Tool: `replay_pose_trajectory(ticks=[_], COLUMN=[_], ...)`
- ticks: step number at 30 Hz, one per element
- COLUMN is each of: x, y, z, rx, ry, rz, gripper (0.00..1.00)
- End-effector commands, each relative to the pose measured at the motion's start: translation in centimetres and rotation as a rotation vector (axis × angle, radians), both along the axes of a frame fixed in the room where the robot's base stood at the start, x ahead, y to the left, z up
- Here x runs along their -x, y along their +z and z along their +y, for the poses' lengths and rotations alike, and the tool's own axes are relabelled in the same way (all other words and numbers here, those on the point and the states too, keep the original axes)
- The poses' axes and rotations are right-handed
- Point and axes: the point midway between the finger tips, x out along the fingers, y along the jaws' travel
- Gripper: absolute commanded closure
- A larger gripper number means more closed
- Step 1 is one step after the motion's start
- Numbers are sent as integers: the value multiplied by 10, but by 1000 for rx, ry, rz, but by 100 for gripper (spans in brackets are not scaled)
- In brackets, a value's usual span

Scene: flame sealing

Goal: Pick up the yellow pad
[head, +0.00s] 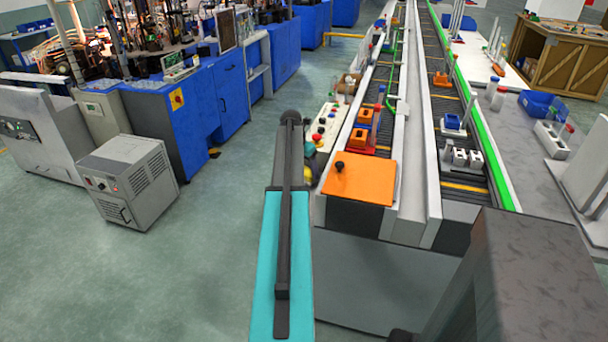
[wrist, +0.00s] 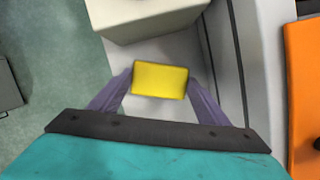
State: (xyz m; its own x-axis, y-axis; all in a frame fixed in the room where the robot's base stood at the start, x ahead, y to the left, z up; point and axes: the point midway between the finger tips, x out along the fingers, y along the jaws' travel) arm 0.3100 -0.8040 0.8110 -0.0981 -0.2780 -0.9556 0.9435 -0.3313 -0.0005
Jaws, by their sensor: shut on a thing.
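The yellow pad (wrist: 160,78) is a small block near the middle of the wrist view. My gripper (wrist: 160,86) has its two purple fingers on the pad's left and right sides, shut on it. Its front face and top edge show; I cannot tell whether it rests on the grey surface below or is clear of it.
In the wrist view a pale box-shaped thing (wrist: 145,18) stands just beyond the pad. An orange panel (wrist: 302,85) is at the right; it also shows on the conveyor end in the head view (head: 360,182). Open floor (head: 200,260) lies to the left.

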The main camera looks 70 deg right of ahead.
Motion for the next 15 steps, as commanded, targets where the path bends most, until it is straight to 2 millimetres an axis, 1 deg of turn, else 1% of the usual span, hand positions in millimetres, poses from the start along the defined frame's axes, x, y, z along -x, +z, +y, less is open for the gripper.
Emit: replay_pose_trajectory(ticks=[5,15], x=[0,4], y=[17,21], z=[-1,37], rx=[2,3], ry=[0,1], rz=[0,-1], gripper=[57,57])
